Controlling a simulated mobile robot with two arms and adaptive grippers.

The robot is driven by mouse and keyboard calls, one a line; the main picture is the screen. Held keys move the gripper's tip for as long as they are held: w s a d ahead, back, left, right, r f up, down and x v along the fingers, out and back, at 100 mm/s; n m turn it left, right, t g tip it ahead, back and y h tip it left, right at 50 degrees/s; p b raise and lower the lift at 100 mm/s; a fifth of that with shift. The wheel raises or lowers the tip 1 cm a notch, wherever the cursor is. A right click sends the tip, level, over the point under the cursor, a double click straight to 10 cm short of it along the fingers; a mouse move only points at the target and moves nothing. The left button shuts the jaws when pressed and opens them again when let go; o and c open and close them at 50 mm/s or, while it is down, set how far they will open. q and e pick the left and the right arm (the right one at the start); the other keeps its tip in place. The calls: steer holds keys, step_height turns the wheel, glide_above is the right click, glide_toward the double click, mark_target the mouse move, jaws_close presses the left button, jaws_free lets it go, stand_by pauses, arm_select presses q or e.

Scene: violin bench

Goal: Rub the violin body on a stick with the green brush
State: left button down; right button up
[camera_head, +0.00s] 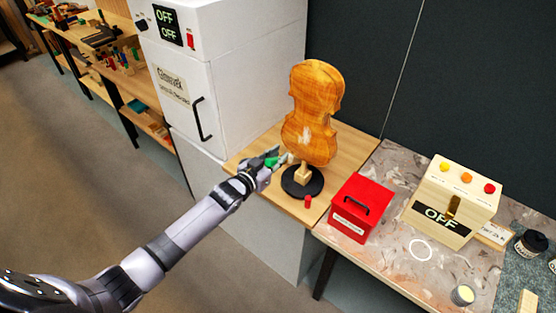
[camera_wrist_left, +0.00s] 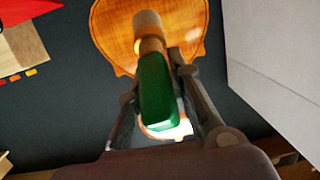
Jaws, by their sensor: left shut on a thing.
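The violin body (camera_head: 316,95) is orange-brown wood and stands upright on a short stick above a round black base (camera_head: 302,182). A pale patch shows on its lower part. It also fills the top of the left wrist view (camera_wrist_left: 110,35). My left gripper (camera_head: 277,161) is shut on the green brush (camera_wrist_left: 155,92), at the lower left of the violin body. The brush's pale tip points toward the violin body; I cannot tell whether it touches. In the head view only a bit of the green shows between the fingers. My right gripper is not in view.
A white cabinet (camera_head: 245,60) marked OFF stands left of the violin. A small red cylinder (camera_head: 308,202) is by the base. A red box (camera_head: 360,208) and a wooden OFF box (camera_head: 453,203) stand to the right. Shelves (camera_head: 115,75) are at the far left.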

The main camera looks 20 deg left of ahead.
arm_select(q)
steer(key=shift+t+h, duration=0.3)
steer(key=shift+t, duration=0.3)
steer(key=shift+f+b+x, duration=0.15)
steer(key=shift+b+x, duration=0.9)
steer(key=shift+b, duration=0.35)
steer(key=shift+f+b+x, duration=0.2)
steer(key=shift+b+x, duration=0.8)
steer(key=shift+b, duration=0.35)
steer(key=shift+w+d+r+b, duration=0.15)
steer(key=shift+w+d+b, duration=0.2)
steer(key=shift+b, duration=0.1)
steer(key=shift+b+x, duration=0.6)
steer(key=shift+x, duration=0.2)
steer(key=shift+r, duration=0.1)
